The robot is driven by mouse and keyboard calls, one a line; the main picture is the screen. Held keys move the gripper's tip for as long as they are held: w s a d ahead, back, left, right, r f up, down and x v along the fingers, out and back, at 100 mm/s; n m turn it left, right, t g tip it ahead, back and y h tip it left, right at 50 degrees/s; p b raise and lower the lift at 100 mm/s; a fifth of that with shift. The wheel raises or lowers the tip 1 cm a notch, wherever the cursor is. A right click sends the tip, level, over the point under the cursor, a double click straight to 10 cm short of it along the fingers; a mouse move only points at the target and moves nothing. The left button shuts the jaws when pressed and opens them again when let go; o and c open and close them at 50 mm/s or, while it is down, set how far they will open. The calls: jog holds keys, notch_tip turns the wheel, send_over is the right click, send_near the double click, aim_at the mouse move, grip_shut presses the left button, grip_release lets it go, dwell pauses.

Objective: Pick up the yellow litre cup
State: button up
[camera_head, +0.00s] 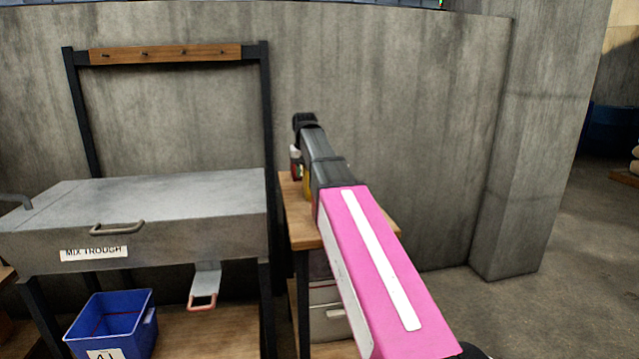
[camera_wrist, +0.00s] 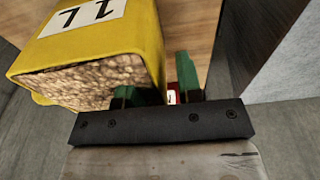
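The yellow litre cup (camera_wrist: 110,38) fills the upper left of the wrist view, with a "1L" label on its side. Its open end faces the camera and shows a brown, grain-like texture inside. In the head view only a sliver of yellow (camera_head: 307,184) shows beside my arm. My gripper (camera_wrist: 155,88) has two green fingers set apart. The left finger overlaps the cup's open end; the right finger stands beyond the cup's right wall, with a visible gap. Whether the left finger touches the cup cannot be told. My arm hides most of the gripper in the head view.
A wooden stand (camera_head: 297,222) is beneath my gripper. The grey mix trough (camera_head: 150,205) stands left of it, with a blue bin (camera_head: 112,322) below. A small red-and-white thing (camera_wrist: 171,97) shows between the fingers. A concrete wall (camera_head: 400,90) is close behind.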

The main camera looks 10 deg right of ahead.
jog(key=shift+f, duration=0.45)
grip_shut()
jog(key=shift+r, duration=0.15)
